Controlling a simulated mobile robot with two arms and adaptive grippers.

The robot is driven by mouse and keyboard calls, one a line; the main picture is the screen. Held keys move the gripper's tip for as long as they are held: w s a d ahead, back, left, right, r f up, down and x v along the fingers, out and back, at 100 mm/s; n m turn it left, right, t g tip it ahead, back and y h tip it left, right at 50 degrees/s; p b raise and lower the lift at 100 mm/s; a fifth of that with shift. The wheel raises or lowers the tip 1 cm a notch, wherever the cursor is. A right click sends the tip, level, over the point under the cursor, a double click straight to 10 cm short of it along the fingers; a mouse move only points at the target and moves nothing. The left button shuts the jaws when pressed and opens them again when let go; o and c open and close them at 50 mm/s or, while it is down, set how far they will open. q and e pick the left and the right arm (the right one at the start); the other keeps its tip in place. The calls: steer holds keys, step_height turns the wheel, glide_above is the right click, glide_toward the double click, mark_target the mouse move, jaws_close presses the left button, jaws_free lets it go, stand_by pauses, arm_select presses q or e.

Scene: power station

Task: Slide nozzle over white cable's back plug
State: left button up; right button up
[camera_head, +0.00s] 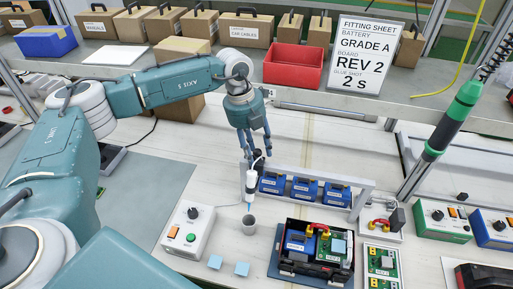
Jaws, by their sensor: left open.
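A white, syringe-like dispenser (251,184) with a thin blue nozzle tip (249,206) hangs upright at the left end of the grey rack. Its tip points down above a small grey cup (248,223). My left gripper (256,151) points down at the dark top of the dispenser, its fingers open. I cannot tell whether they touch it. I cannot make out the white cable or its back plug clearly. An open black case (316,268) on the bench holds a blue block and a green board with red and yellow connectors. My right gripper is not in view.
Several blue batteries (304,190) stand in the rack. A white control box (188,229) and light blue pads (241,269) lie in front. A green and black tool (455,118) hangs at right. A red bin (293,67) and cardboard boxes line the back shelf.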

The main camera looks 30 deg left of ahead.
arm_select(q)
jaws_close()
steer(key=shift+w+d, duration=0.1)
steer(key=shift+d, duration=0.05)
